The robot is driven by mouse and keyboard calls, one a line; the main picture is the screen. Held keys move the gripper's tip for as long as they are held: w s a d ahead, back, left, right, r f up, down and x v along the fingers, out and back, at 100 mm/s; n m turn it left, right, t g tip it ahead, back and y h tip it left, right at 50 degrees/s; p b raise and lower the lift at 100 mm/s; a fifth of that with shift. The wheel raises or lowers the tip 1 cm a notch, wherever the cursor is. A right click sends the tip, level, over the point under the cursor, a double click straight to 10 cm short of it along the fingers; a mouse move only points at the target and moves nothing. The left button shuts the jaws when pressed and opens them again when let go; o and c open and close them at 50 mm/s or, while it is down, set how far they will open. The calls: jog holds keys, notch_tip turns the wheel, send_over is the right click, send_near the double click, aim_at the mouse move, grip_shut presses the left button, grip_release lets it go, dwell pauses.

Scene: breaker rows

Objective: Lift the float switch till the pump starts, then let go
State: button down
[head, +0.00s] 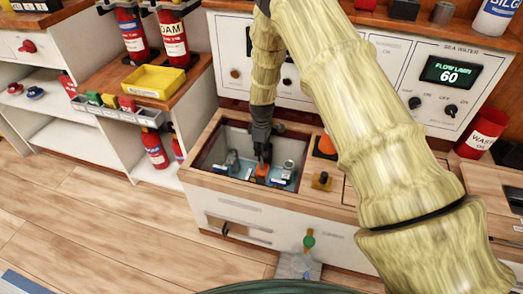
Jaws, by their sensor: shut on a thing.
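In the head view my arm reaches down from the top into an open well in the wooden-topped cabinet. My gripper (264,158) points straight down inside the well. It is shut on the orange float switch (261,171), of which only a small part shows below the fingers. Blue surface (281,183), which looks like water, and grey metal fittings (232,160) lie around it in the well. I cannot tell how high the float sits above the bottom, and no clear sign of the pump's state shows.
The well's wooden rim (250,188) surrounds the gripper closely. A panel display (448,74) reads 60. A yellow tray (153,79) and fire extinguishers (172,38) stand left. The floor at left is clear.

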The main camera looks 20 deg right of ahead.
jog(key=shift+r+p, duration=1.85)
jog(key=shift+r, duration=0.1)
jog(key=shift+f, duration=0.1)
jog(key=c, duration=1.5)
grip_release()
notch_tip(320, 180, up, 12)
